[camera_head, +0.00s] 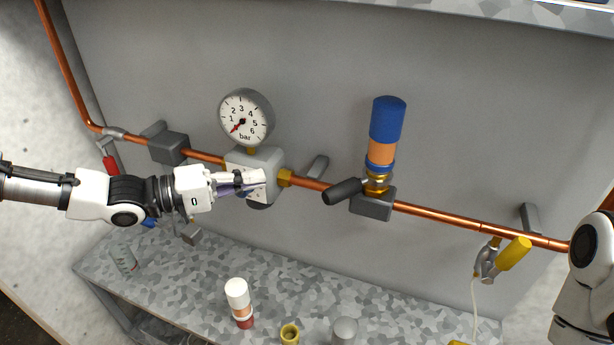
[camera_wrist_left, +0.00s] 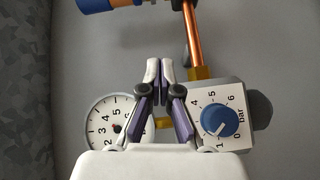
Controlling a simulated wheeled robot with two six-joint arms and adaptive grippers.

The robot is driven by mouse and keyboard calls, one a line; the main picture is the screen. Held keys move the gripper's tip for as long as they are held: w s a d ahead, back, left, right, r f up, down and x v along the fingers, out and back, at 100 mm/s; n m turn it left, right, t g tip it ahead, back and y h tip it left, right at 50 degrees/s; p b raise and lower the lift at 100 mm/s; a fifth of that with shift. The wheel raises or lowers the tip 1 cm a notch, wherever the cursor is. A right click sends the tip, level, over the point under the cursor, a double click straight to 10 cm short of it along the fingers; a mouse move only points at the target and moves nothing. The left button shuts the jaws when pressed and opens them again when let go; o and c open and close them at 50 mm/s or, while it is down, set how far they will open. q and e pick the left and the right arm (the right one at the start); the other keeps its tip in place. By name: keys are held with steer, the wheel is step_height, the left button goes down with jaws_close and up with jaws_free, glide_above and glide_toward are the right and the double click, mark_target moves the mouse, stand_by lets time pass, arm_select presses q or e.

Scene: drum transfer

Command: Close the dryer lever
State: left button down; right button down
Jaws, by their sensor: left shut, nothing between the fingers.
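The dryer (camera_head: 384,140) is an upright blue and orange cylinder on a grey block (camera_head: 371,206) in the copper pipe. Its black lever (camera_head: 345,191) sticks out to the left, nearly level and slightly below the brass fitting. My left gripper (camera_head: 262,179) is shut and empty, in front of the regulator block (camera_head: 268,158), left of the lever and apart from it. In the left wrist view, the shut fingers (camera_wrist_left: 165,68) point toward the dryer's blue end (camera_wrist_left: 95,4), which is cut off at the top. The right gripper is out of view.
A pressure gauge (camera_head: 245,117) stands above the regulator block, whose blue knob (camera_wrist_left: 219,120) faces the wrist camera. A red handle (camera_head: 110,165) is at the left, a yellow handle (camera_head: 513,253) at the right. A white-capped bottle (camera_head: 239,300) stands on the speckled table (camera_head: 205,275).

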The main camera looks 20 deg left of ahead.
mark_target(345, 190)
arm_select(q)
steer(key=w+d, duration=0.1)
steer(key=w+d+b, duration=0.1)
steer(key=d, duration=0.1)
steer(key=shift+r, duration=0.4)
steer(key=w+d+p, duration=0.1)
steer(key=d, duration=0.8)
steer(key=shift+w+f+p, duration=0.3)
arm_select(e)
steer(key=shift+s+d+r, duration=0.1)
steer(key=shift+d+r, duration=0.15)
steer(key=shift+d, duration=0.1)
arm_select(q)
steer(key=shift+w+f, duration=0.1)
steer(key=shift+w, duration=0.05)
